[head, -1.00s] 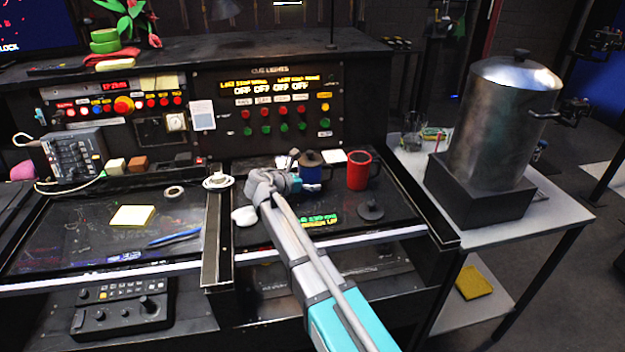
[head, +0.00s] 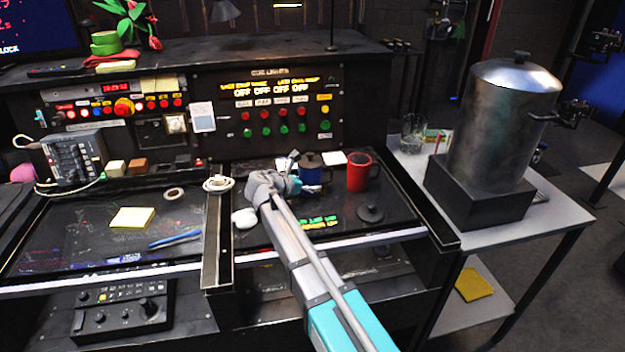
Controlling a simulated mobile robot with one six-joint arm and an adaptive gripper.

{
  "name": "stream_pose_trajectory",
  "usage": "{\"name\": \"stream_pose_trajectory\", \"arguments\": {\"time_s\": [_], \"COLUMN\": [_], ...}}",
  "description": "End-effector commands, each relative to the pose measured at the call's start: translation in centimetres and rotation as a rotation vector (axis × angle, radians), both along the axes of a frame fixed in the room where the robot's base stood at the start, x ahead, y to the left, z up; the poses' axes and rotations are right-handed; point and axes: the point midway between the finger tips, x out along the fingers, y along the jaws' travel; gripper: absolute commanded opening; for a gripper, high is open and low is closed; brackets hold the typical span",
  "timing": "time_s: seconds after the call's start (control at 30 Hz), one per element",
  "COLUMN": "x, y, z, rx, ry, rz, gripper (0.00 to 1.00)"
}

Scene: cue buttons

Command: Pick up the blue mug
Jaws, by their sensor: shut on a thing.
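The blue mug (head: 311,176) stands on the dark desk, left of the red mug, with a dark lid-like top. It is partly hidden by my gripper (head: 292,172). My gripper is at the left side of the blue mug, and its fingers are small and partly hidden by the wrist. It is shut on the blue mug, though the exact contact is hard to see. I cannot tell any gap between the mug and the desk.
A red mug (head: 359,172) stands close to the right. A black lid (head: 370,213) lies in front of it. A white mouse-like object (head: 244,218) and a coiled white item (head: 218,184) lie to the left. The button panel (head: 270,105) rises behind. A large metal urn (head: 497,125) stands at right.

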Motion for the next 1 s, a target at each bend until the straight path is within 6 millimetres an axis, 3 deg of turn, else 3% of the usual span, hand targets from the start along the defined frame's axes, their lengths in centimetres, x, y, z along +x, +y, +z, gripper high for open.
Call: {"name": "stream_pose_trajectory", "arguments": {"time_s": [0.47,0.77,1.0], "x": [0.0,0.0,-2.1], "y": [0.0,0.1,1.2], "z": [1.0,3.6,6.4], "rx": [0.0,0.0,-0.001], "ry": [0.0,0.0,0.001], "rz": [0.0,0.001,0.003], "gripper": [0.32,0.32,0.32]}}
